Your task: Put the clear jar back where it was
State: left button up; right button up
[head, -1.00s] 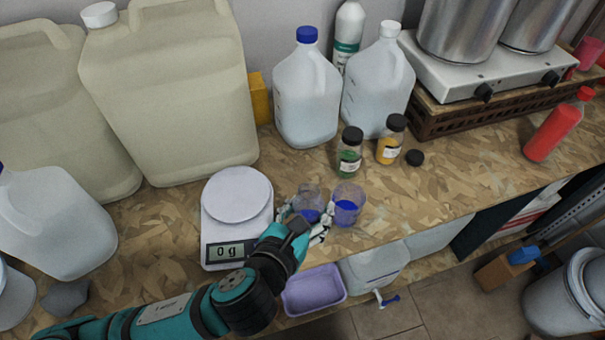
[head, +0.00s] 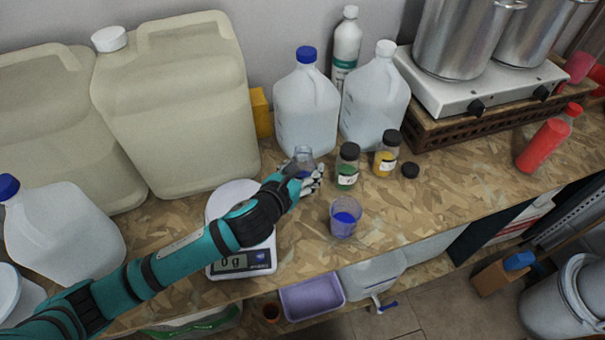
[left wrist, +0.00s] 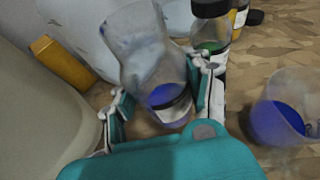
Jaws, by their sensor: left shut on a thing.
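The clear jar (head: 303,156) is in my left gripper (head: 304,176), behind the scale and left of the green-filled jar (head: 347,168). In the left wrist view the clear jar (left wrist: 143,50) stands between the fingers (left wrist: 163,98), with some blue near its bottom and no lid on it. My left gripper is shut on it. I cannot tell whether its base touches the bench. The jar with yellow contents (head: 386,154) is further right, and a loose black lid (head: 410,170) lies beside it. My right gripper is not in view.
A beaker of blue liquid (head: 344,218) stands near the bench's front edge. My left arm crosses over the white scale (head: 262,261). Two white jugs (head: 306,110) stand close behind the jars. A large beige canister (head: 180,120) is on the left. Bench between beaker and jars is clear.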

pick_arm(q)
jog(key=shift+w, duration=0.35)
notch_tip(320, 180, down, 3)
jog(key=shift+p, duration=0.45)
jog(key=shift+f, duration=0.25)
jog(key=shift+f, duration=0.1)
jog(key=o, duration=1.2)
jog(key=shift+s+a, duration=0.1)
jog(key=shift+s, duration=0.05)
jog(key=b+v, duration=0.1)
jog(key=v, duration=1.1)
jog(key=shift+b, duration=0.4)
